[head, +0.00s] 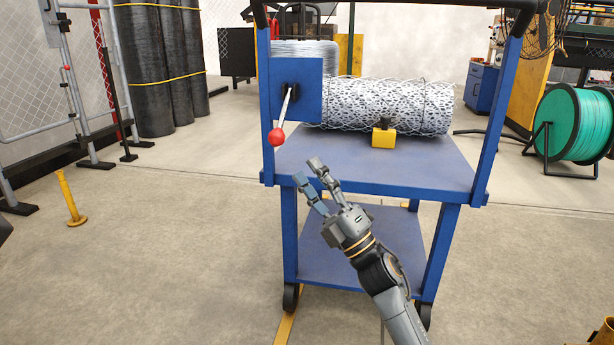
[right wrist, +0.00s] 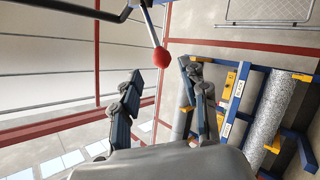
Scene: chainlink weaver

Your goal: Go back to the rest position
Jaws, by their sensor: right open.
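My right gripper (head: 308,174) is open and empty in the head view, in front of the blue cart's upper shelf (head: 420,172). Its fingers also show spread apart in the right wrist view (right wrist: 160,85). A lever with a red ball knob (head: 277,137) hangs from a blue plate (head: 308,75) on the cart, up and left of the fingertips. The red knob also shows in the right wrist view (right wrist: 161,57), beyond and between the fingers, apart from them. My left gripper is not in view.
A roll of wire mesh (head: 390,105) lies on the cart behind a yellow block (head: 383,138). A yellow post (head: 70,198) stands at left. A green spool (head: 575,122) stands at right. Dark rolls (head: 155,70) stand at the back left. The floor left of the cart is largely clear.

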